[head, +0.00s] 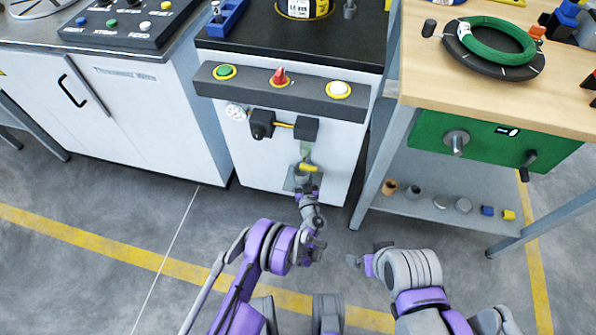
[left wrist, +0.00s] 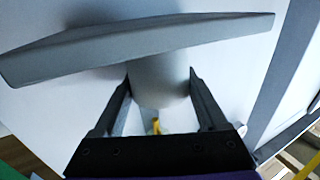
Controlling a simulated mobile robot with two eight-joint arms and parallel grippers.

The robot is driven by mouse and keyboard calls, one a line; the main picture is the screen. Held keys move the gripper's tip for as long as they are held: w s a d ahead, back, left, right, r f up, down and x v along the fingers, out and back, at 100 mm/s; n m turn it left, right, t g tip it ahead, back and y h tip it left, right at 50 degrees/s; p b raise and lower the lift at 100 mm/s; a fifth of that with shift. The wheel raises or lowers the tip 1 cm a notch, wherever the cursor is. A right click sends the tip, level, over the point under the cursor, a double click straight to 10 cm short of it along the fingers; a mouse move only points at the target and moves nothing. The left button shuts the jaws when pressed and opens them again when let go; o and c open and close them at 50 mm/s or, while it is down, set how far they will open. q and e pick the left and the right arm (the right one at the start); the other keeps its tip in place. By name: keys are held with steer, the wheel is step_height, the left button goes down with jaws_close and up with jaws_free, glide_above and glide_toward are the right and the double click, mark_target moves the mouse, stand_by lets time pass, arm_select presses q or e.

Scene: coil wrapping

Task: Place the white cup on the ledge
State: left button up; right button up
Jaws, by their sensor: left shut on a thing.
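The cup shows in the left wrist view as a pale grey-white cylinder (left wrist: 160,85) between the two dark fingers of my left gripper (left wrist: 160,95). My left gripper is shut on it. A flat grey plate, which looks like the ledge (left wrist: 90,48), lies across the cup's end in that view; I cannot tell if they touch. In the head view my left gripper (head: 306,188) reaches the front of the white machine, at the small grey ledge (head: 289,184) below a nozzle. The cup is small there and partly hidden. My right gripper (head: 357,260) is over the floor; its jaw opening is unclear.
A yellow piece (head: 308,167) sits just above the cup spot. A button bar (head: 300,92) juts out higher up. The workbench's leg (head: 382,170) stands right of the machine.

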arm_select(q)
steer(key=shift+d+r, duration=0.1)
steer(key=shift+d, duration=0.6)
steer(key=o, duration=1.3)
steer(key=shift+c, duration=0.2)
steer(key=shift+s+d, duration=0.15)
steer(key=shift+s, duration=0.25)
steer(key=s+p, duration=0.2)
steer(key=s, duration=0.8)
steer(key=shift+s+a, duration=0.1)
steer(key=shift+a, duration=0.1)
